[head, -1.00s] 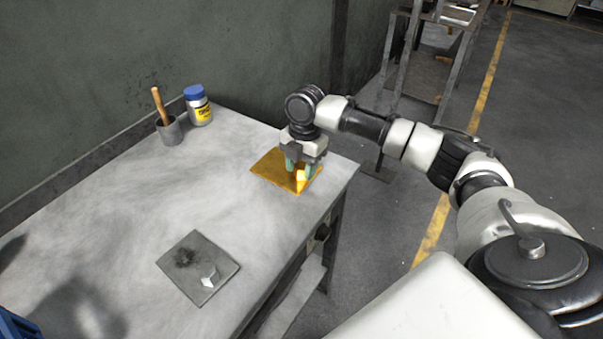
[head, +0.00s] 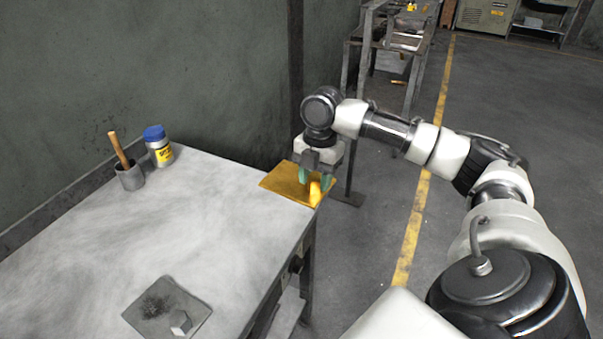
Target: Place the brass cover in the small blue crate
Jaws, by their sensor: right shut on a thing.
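The brass cover (head: 281,181) is a flat, square, gold-coloured plate with a small upright block-like grip on it. It is at the table's far right corner in the head view and hides that corner. My right gripper (head: 315,181) points down over it and is shut on its grip, with greenish fingertips on either side. The cover looks held above the table, though its exact height is hard to tell. The small blue crate is out of view now. My left gripper is not in view.
The grey worktable (head: 215,225) has a broad clear middle. A dark square plate (head: 150,303) with a small metal block (head: 180,322) lies near its front. A cup with a wooden handle (head: 129,176) and a blue-lidded jar (head: 158,148) stand at the back. A metal rack (head: 352,80) stands beyond.

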